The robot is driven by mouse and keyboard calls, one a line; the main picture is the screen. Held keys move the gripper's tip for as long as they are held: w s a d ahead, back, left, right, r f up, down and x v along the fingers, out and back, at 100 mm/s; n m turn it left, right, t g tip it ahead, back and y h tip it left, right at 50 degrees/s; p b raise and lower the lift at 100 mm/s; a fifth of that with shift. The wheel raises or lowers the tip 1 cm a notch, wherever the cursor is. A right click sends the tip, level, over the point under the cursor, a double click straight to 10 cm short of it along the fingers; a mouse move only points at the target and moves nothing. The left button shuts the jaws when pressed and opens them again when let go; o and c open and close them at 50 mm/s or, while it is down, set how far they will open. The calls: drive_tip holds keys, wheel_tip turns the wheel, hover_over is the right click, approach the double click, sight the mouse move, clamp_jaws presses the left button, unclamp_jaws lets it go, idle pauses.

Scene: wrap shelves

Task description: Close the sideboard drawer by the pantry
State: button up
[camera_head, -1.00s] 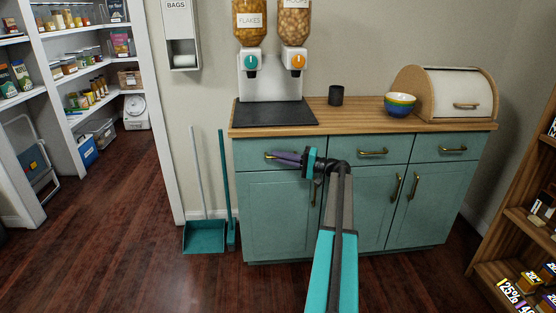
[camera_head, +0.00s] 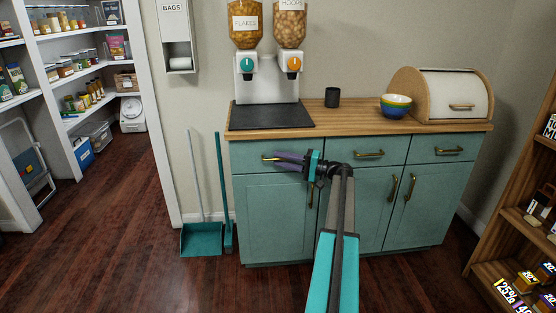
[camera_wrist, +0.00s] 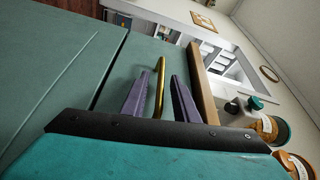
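The teal sideboard (camera_head: 275,215) stands against the wall. Its left drawer (camera_head: 243,157), the one nearest the pantry, has a brass handle (camera_head: 268,158) and looks flush or nearly flush with the cabinet front. My gripper (camera_head: 276,157) reaches in from the right, in front of this drawer, and partly covers its front. In the wrist view, its two purple fingers (camera_wrist: 158,92) are apart, one on each side of the brass handle (camera_wrist: 159,90). I see a gap between the handle and the right finger; contact with the left finger cannot be told.
The wooden countertop (camera_head: 360,124) overhangs the drawers and holds a cereal dispenser (camera_head: 268,85), a dark cup (camera_head: 332,97), bowls (camera_head: 396,106) and a bread box (camera_head: 450,93). A dustpan (camera_head: 202,240) and broom (camera_head: 227,200) lean at the left. A wooden shelf (camera_head: 500,245) stands right.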

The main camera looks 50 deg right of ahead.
drive_tip(key=p+v, duration=0.1)
drive_tip(key=v, duration=1.1)
